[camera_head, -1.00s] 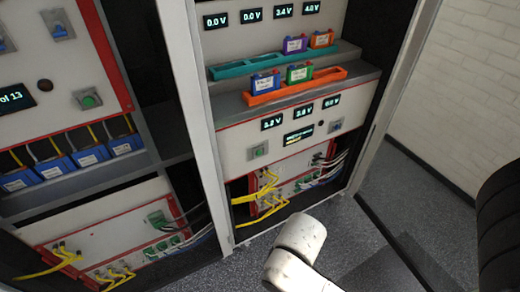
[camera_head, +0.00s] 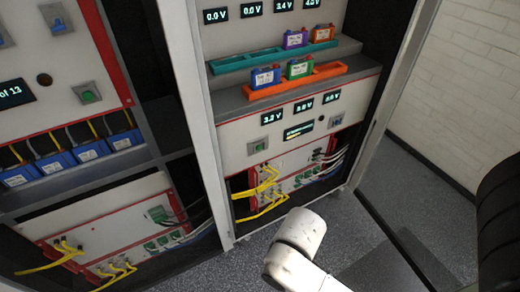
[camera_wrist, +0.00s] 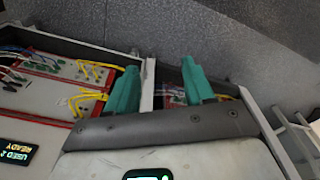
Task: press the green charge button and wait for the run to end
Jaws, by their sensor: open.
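A small green button (camera_head: 260,146) sits on a grey plate at the left of the right cabinet's lower white panel; its green looks dim. A status display (camera_head: 299,132) beside it shows a pale bar or line too small to read. A second green button (camera_head: 89,96) is on the left cabinet's panel. My gripper (camera_wrist: 158,75) shows in the wrist view with two teal fingers apart and nothing between them. In the head view the gripper itself is not visible; only my white arm link shows, low and in front of the cabinet.
Battery packs, including a green one (camera_head: 298,69), stand in an orange tray (camera_head: 337,70) and a teal tray (camera_head: 229,64) above the panel. Yellow cables (camera_head: 260,196) hang below it. A cabinet post (camera_head: 188,85) divides the two bays. Grey floor is open at right.

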